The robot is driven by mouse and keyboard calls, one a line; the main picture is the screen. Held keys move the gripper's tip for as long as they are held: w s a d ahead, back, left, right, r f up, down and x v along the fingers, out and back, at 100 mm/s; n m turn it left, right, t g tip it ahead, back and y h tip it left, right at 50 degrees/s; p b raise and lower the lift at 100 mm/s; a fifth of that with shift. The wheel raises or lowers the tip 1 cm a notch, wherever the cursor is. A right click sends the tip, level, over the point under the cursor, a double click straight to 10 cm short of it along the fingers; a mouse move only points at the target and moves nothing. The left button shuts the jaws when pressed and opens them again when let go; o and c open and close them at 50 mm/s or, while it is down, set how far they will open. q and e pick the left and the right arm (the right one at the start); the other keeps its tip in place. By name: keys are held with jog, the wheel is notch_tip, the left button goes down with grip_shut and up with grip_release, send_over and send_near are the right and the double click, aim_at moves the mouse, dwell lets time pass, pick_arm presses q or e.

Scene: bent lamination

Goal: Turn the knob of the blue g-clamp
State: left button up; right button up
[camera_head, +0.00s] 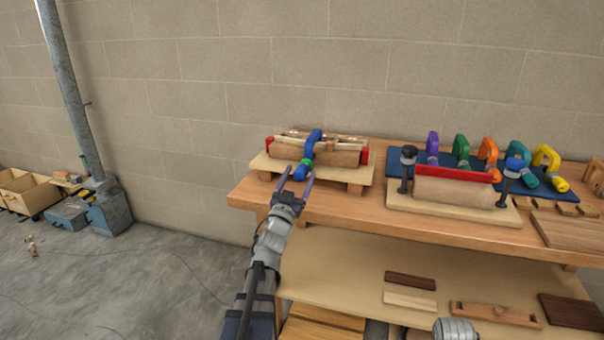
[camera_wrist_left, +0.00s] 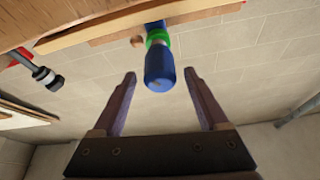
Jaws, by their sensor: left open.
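The blue g-clamp (camera_head: 314,138) sits over a bent wood lamination (camera_head: 335,158) on a form with red ends, at the left of the bench. Its blue knob (camera_head: 301,172) hangs at the near side, below a green ring. In the left wrist view the knob (camera_wrist_left: 159,70) lies between the fingertips, with a gap on each side. My left gripper (camera_head: 297,178) is open and empty, pointing at the knob from the near side. In the left wrist view the left gripper (camera_wrist_left: 160,76) does not visibly touch the knob. My right gripper is not in view.
The form rests on a pale board (camera_head: 266,163) on the wooden bench (camera_head: 350,207). A lower shelf (camera_head: 330,262) holds wood pieces.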

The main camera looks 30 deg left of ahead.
aim_at(299, 177)
pick_arm(q)
jog(key=b+v, duration=0.1)
jog(key=v, duration=0.3)
jog(key=shift+s+d+f, duration=0.1)
jog(key=shift+s+f, duration=0.05)
jog(key=shift+s, duration=0.05)
dwell(0.3)
